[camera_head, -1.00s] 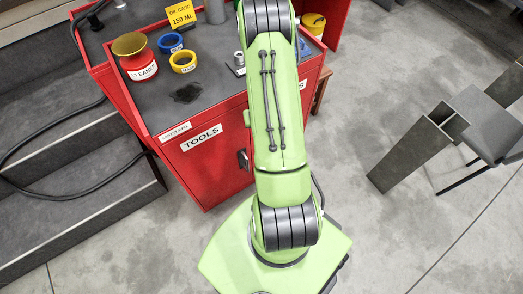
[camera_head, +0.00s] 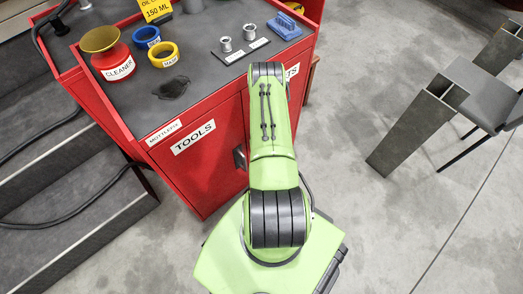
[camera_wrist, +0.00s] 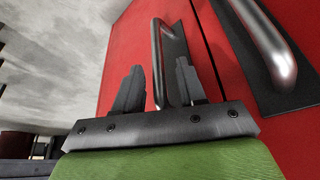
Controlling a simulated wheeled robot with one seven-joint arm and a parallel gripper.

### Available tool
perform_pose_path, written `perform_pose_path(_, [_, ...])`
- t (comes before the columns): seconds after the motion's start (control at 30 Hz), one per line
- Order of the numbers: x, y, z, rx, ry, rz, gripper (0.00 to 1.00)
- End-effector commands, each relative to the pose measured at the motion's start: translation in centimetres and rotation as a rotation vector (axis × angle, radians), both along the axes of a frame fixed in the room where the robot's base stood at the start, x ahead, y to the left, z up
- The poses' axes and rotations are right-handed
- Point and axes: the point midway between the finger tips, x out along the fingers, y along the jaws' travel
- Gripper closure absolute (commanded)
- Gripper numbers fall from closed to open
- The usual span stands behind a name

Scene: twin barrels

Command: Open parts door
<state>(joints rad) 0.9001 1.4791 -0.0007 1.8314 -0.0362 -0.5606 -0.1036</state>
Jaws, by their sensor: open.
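The red parts door (camera_head: 299,92) is mostly hidden behind my arm in the head view; only the end of its label (camera_head: 292,72) shows. The tools door (camera_head: 200,165) is left of it, with a dark handle (camera_head: 240,157); both look shut. In the wrist view my gripper (camera_wrist: 158,66) is open. A grey bar handle (camera_wrist: 157,48) on a red door appears between its two fingers, not gripped. A second handle (camera_wrist: 270,45) is across the door seam to the right. No label shows there. My gripper is hidden in the head view.
The cabinet top holds a cleaner tin (camera_head: 108,55), blue and yellow rings (camera_head: 163,54), small metal parts (camera_head: 226,45) and a blue item (camera_head: 284,25). Grey steps (camera_head: 70,195) are at left.

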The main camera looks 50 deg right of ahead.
Motion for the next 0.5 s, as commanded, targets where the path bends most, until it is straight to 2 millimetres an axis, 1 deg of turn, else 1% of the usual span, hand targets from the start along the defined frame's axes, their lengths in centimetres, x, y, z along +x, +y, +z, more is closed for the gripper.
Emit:
perform_pose_path(0.03, [0.16,-0.2,-0.89,0.0,0.0,0.0,0.6])
perform_pose_path(0.1, [0.34,-0.42,-1.36,-0.001,0.0,0.0,0.6])
perform_pose_path(0.37, [0.41,-0.5,-1.48,0.0,0.001,0.0,0.6])
perform_pose_path(0.4, [0.41,-0.5,-1.47,0.0,0.001,0.0,0.61])
perform_pose_path(0.47, [0.4,-0.49,-1.46,0.0,0.001,0.0,0.71])
perform_pose_path(0.5, [0.42,-0.49,-1.45,-0.001,0.001,0.0,0.77])
